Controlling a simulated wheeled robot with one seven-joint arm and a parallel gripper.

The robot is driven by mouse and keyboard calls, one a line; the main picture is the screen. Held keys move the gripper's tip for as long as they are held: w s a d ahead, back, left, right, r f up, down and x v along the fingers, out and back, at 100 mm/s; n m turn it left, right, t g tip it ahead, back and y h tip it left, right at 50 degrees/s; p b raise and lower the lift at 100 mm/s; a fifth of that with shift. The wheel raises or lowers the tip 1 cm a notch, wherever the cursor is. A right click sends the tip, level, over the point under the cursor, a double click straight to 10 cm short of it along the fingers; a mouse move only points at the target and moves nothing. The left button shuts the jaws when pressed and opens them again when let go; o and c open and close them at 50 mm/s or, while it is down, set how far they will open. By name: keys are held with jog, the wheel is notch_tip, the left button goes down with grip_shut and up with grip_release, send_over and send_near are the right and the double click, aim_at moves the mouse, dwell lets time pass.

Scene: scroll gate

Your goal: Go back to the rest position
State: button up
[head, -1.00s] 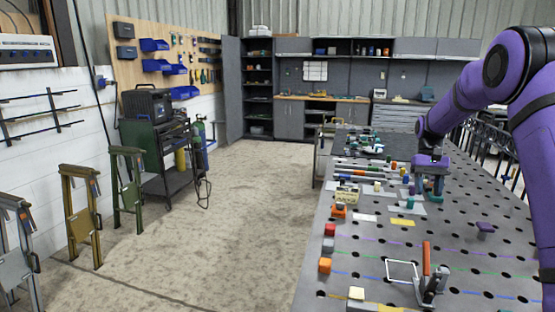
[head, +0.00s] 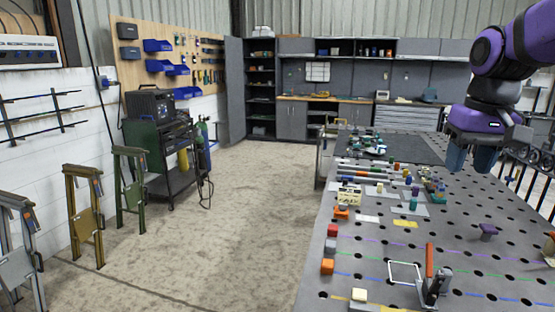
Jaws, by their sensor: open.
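My gripper (head: 471,158) is at the upper right of the head view, on my purple arm. It hangs above the right part of the grey perforated table (head: 385,233), pointing down. Its two blue-grey fingers are apart, with nothing seen between them. It is clear of the small parts on the table. The coloured pieces, among them a teal one (head: 413,203), stand on light plates to the left of and below the gripper in the picture.
A red-handled clamp (head: 431,280), a red block (head: 333,230), an orange block (head: 327,266) and a purple knob (head: 488,231) sit on the table. A welding cart (head: 165,160) and stands (head: 84,215) line the left wall. The floor (head: 220,230) between is open.

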jog(key=s+a+f+t, duration=0.1)
jog(key=s+t, duration=0.1)
jog(key=s, duration=0.5)
jog(key=s+a+f+n+t, duration=0.1)
jog(key=s+a+t, duration=0.1)
jog(key=s, duration=0.6)
jog(key=shift+s+f, duration=0.25)
jog(key=shift+f, duration=0.05)
